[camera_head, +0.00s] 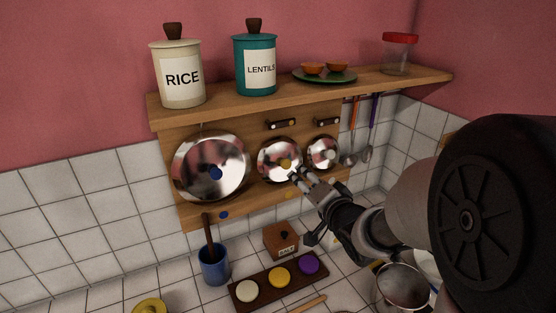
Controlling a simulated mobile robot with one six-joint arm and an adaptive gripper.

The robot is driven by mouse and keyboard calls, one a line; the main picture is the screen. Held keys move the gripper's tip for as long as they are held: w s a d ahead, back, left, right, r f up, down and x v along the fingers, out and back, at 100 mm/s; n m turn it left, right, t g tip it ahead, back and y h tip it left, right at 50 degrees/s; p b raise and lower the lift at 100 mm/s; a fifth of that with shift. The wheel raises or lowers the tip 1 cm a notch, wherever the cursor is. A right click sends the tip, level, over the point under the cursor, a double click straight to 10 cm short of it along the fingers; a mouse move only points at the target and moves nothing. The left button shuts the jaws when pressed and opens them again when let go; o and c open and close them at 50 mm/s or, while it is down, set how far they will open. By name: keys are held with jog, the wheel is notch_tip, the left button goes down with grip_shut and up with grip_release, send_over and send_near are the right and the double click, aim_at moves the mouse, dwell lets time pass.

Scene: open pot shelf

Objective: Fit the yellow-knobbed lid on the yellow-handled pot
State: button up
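The yellow-knobbed lid (271,155) is a shiny round metal lid. It hangs in the middle of three lids on the wooden back panel, with its yellow knob facing out. My gripper (298,173) is just right of and below that knob, in front of the lid's lower right edge. Its two fingers look apart, with nothing between them. I cannot tell how far the fingertips are from the lid. A metal pot (403,287) stands at the lower right, partly hidden by my arm.
Utensils hang at right. The shelf (228,101) above holds canisters. Below stand a blue utensil cup (214,265), a wooden box (281,239) and a tray with coloured discs.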

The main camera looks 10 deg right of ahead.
aim_at(286, 165)
jog(key=b+x, duration=0.1)
jog(key=x, duration=1.2)
jog(key=shift+w+a+f+b, duration=0.1)
jog(key=shift+w+a+b, duration=0.05)
jog(key=shift+w+b, duration=0.25)
grip_shut()
jog(key=c, duration=0.7)
grip_release()
grip_shut()
jog(key=shift+s+r+p, duration=0.15)
jog(key=shift+r+p, duration=0.3)
jog(key=shift+r, duration=0.15)
jog(key=shift+s+r+p, duration=0.15)
jog(key=shift+r+p, duration=0.3)
jog(key=shift+r, duration=0.15)
jog(key=shift+d+f+v, duration=0.1)
jog(key=shift+v, duration=0.65)
jog(key=shift+d+f+v, duration=0.15)
jog(key=shift+v, duration=0.55)
jog(key=shift+d+f+v, duration=0.1)
jog(key=shift+v, duration=0.65)
